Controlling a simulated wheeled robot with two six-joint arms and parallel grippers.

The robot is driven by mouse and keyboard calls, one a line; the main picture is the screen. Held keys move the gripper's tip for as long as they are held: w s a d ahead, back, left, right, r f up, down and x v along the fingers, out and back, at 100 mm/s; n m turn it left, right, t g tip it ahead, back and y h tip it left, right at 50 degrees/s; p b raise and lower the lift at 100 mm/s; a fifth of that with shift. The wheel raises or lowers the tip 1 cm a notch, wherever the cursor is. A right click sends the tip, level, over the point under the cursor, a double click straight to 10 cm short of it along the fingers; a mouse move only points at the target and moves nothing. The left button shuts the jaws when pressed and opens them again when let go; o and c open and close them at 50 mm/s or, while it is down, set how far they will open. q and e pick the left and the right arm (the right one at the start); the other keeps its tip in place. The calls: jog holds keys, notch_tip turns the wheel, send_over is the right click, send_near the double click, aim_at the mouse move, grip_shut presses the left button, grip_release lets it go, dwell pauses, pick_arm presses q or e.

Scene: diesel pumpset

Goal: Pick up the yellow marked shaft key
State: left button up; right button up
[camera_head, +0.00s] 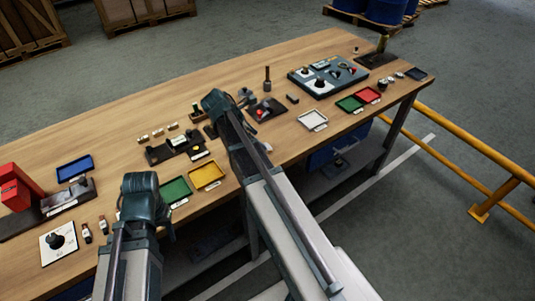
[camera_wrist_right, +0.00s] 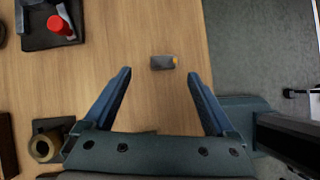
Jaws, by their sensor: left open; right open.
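A small dark block with a yellow-orange mark at one end, looking like the shaft key (camera_wrist_right: 161,62), lies on the bare tabletop in the right wrist view. It sits between and just beyond the fingertips of my right gripper (camera_wrist_right: 159,74), which is open and empty, its fingers apart from the block. In the head view my right gripper (camera_head: 221,103) is over the middle of the table, and I cannot make out the key there; the arm hides part of the tabletop. My left gripper (camera_head: 141,190) is open over the table's near left part, its fingertips mostly hidden.
A dark tray with a red part (camera_wrist_right: 60,25) lies left of the key, and a brass ring (camera_wrist_right: 43,148) sits lower left. The table edge is close on the right. Green (camera_head: 175,189), yellow (camera_head: 206,174) and white (camera_head: 312,120) trays line the front edge.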

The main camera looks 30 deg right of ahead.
jog(key=shift+s+b+x, duration=0.15)
jog(key=shift+b+x, duration=0.85)
jog(key=shift+x, duration=0.2)
jog(key=shift+s+b+x, duration=0.15)
jog(key=shift+b+x, duration=0.8)
jog(key=shift+x, duration=0.25)
jog(key=shift+d+f, duration=0.2)
jog(key=shift+f, duration=0.05)
jog(key=shift+r, duration=0.1)
grip_shut()
